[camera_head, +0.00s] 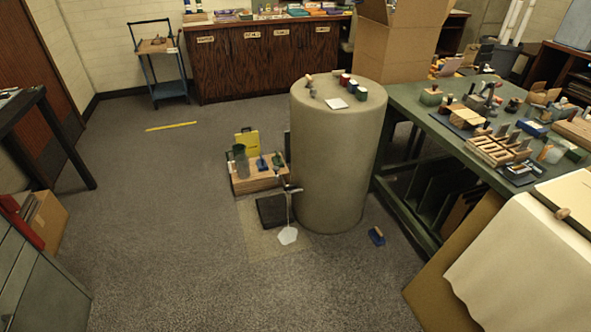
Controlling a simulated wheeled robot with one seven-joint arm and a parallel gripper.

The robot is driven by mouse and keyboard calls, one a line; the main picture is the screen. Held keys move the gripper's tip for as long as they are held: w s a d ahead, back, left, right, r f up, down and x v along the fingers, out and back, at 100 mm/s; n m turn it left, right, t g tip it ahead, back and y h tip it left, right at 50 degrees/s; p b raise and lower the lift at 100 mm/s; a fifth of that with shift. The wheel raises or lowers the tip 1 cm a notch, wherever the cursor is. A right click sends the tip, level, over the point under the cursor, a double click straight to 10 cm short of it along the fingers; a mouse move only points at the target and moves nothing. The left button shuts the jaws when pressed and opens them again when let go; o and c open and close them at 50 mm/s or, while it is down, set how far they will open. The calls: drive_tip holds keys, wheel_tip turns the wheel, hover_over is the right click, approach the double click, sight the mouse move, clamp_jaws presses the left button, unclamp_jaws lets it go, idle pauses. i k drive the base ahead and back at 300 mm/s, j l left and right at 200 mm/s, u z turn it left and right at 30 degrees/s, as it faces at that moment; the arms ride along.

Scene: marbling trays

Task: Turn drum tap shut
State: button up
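The drum (335,165) is a large upright grey-beige cylinder in the middle of the head view. A small tap (291,189) sticks out low on its left side. A thin pale line like a stream (289,212) runs down from the tap to a white patch (288,235) on the floor. The tap is too small to make out how its handle is turned. My gripper is not in view.
A wooden crate (256,184) with bottles and tools stands left of the drum, beside a dark box (272,211). A blue-and-tan tool (376,237) lies right of the drum. A green workbench (425,120) bounds the right.

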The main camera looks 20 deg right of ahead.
sight(294, 186)
drive_tip(key=i+l, duration=0.65)
drive_tip(key=i, duration=0.15)
drive_tip(key=i+l+u, duration=0.1)
drive_tip(key=i+u, duration=0.15)
drive_tip(key=i, duration=0.3)
drive_tip(key=i+l+u, duration=0.15)
drive_tip(key=i+u, duration=0.15)
drive_tip(key=i, duration=0.3)
drive_tip(key=i+l+u, duration=0.25)
drive_tip(key=i, duration=0.25)
drive_tip(key=i+l+u, duration=0.25)
drive_tip(key=i+l, duration=0.25)
